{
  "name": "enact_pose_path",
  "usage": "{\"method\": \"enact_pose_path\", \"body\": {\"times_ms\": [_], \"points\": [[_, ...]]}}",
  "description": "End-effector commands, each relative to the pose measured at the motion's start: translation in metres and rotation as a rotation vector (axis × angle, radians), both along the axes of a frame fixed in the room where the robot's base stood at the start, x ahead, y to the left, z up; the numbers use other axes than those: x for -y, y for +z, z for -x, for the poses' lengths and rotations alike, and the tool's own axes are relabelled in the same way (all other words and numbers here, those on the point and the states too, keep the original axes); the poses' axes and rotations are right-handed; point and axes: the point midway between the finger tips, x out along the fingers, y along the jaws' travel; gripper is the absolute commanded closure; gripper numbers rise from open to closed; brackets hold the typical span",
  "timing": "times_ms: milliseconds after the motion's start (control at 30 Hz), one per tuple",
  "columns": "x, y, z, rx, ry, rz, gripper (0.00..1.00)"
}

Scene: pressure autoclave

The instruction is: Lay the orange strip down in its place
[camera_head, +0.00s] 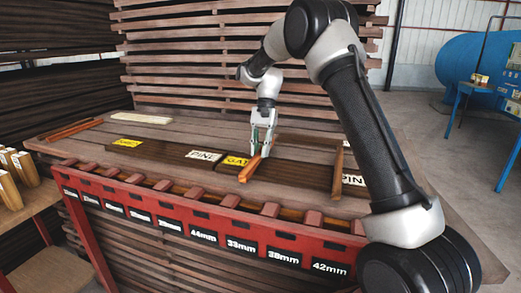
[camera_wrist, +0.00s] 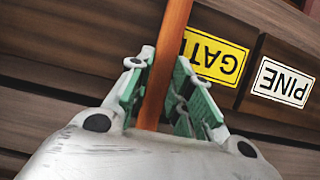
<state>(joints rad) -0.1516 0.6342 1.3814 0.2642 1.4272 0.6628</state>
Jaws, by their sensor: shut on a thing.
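The orange strip (camera_head: 249,171) is a thin wooden stick. My gripper (camera_head: 260,146) is shut on it over the middle of the workbench. In the wrist view the strip (camera_wrist: 171,45) runs up between the green finger pads of my gripper (camera_wrist: 157,85). In the head view its near end points toward the bench front, by a yellow label (camera_head: 236,162). Whether it touches the dark boards below, I cannot tell. The yellow label (camera_wrist: 215,59) and a white PINE label (camera_wrist: 283,82) lie right of the strip in the wrist view.
A red front rail (camera_head: 200,217) has slots and millimetre labels. Brown strips lie at the bench's left (camera_head: 73,130) and right (camera_head: 338,170). A pale strip (camera_head: 141,118) lies at the back left. Stacked planks (camera_head: 200,60) stand behind the bench (camera_head: 90,146).

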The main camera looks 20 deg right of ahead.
Motion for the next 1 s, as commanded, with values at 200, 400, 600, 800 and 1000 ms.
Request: {"method": "enact_pose_path", "body": {"times_ms": [200,400,600,800,1000], "points": [[0.0,-0.002,0.0,0.0,0.0,0.0,0.57],[0.0,-0.002,0.0,0.0,0.0,0.0,0.57],[0.002,0.008,-0.003,0.003,-0.001,0.0,0.57],[0.01,0.046,-0.017,0.005,0.0,0.0,0.57],[0.02,0.086,-0.03,0.004,-0.001,0.0,0.57]]}}
